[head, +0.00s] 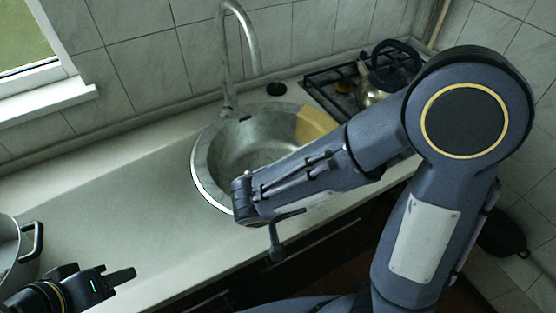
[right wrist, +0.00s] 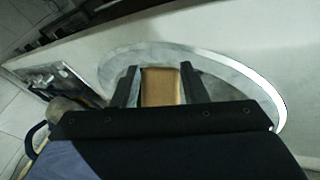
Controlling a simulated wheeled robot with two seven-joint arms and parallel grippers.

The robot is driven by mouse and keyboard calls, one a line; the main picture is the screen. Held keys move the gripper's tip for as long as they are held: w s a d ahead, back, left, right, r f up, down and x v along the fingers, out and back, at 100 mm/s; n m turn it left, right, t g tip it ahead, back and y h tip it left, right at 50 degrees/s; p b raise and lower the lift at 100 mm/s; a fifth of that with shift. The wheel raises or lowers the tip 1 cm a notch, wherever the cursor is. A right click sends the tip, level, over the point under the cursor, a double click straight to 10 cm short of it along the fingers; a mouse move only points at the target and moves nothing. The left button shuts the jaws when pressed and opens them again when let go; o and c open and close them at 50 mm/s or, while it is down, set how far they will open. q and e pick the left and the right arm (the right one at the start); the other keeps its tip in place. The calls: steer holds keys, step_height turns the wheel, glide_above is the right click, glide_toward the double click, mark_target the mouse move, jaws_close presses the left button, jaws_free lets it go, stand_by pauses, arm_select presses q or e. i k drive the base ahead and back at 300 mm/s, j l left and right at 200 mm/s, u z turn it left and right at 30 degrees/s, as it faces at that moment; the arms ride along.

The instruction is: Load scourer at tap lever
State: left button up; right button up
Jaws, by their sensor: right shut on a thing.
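A tan block, likely the scourer (right wrist: 161,87), sits between the two dark fingers of my right gripper (right wrist: 160,72) in the right wrist view. That gripper is shut on it, over the round sink. In the head view my right forearm reaches across the sink's front right, and I cannot make out the right fingertips. A tan patch (head: 315,122) shows at the sink's right side; I cannot tell whether it is the same block. The curved tap (head: 227,100) stands behind the sink; its lever is not clear. My left gripper (head: 120,276) is at lower left, apart from the sink.
The round metal sink (head: 209,160) is set in the pale worktop (head: 120,190), which is clear to its left. A pot (head: 15,250) stands at the left edge. A kettle (head: 370,95) stands on the hob at the back right. A black disc (head: 276,89) lies behind the sink.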

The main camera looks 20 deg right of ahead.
mark_target(227, 103)
steer(key=k, duration=1)
